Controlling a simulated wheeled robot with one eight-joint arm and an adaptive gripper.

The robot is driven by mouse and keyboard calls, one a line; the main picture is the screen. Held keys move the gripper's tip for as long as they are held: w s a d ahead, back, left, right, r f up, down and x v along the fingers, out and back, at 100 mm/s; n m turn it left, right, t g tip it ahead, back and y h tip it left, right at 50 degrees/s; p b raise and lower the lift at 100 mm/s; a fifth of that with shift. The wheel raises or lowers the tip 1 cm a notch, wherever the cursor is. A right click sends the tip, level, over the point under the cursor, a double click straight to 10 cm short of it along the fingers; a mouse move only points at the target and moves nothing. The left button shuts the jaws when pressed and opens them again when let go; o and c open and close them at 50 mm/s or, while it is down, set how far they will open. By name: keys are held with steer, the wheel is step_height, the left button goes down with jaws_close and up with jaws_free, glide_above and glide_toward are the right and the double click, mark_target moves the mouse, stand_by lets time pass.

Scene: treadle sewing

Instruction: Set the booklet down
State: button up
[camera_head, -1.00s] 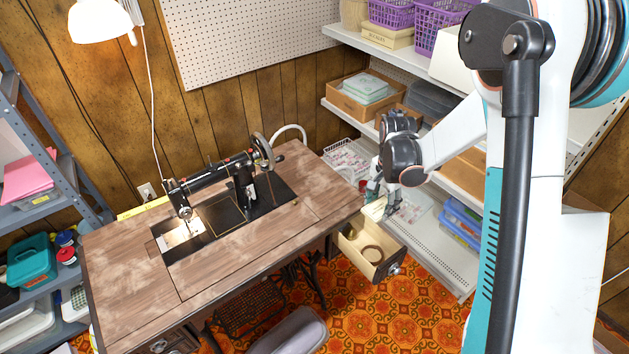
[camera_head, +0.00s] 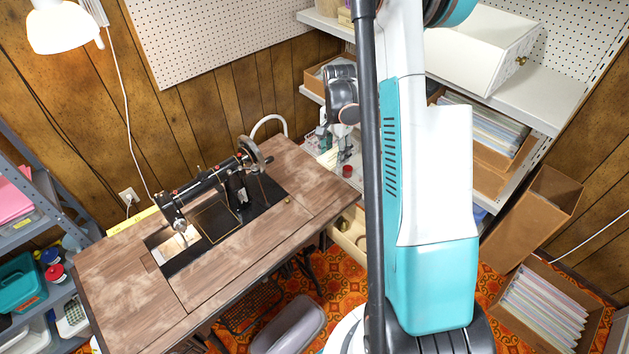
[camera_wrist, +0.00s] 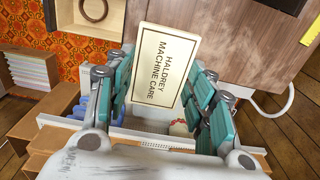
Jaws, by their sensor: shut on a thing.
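The cream booklet (camera_wrist: 161,67), printed "HALDREY MACHINE CARE", shows in the wrist view between the teal finger pads. My gripper (camera_wrist: 162,88) is shut on it and holds it up with the cover facing the camera. In the head view my gripper (camera_head: 334,158) is beyond the back right end of the sewing table (camera_head: 110,275), in front of the shelves. The booklet is hard to make out there. The black sewing machine (camera_head: 215,190) stands on the table.
The open drawer (camera_head: 345,238) juts from the table's right side; it holds a ring in the wrist view. A red-topped thing (camera_head: 347,171) is near my gripper. The table's left and right tops are bare. A cardboard box (camera_head: 530,215) and a file box (camera_head: 543,310) stand right.

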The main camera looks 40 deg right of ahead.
mark_target(334, 156)
step_height(334, 156, down, 16)
steer(key=b, duration=0.3)
steer(key=shift+f+b, duration=0.1)
steer(key=shift+b, duration=0.2)
steer(key=shift+f, duration=0.1)
steer(key=o, duration=0.6)
steer(key=shift+f, duration=0.1)
steer(key=o, duration=0.4)
steer(key=shift+o, duration=0.2)
steer(key=shift+r, duration=0.2)
step_height(334, 156, up, 12)
steer(key=p, duration=0.3)
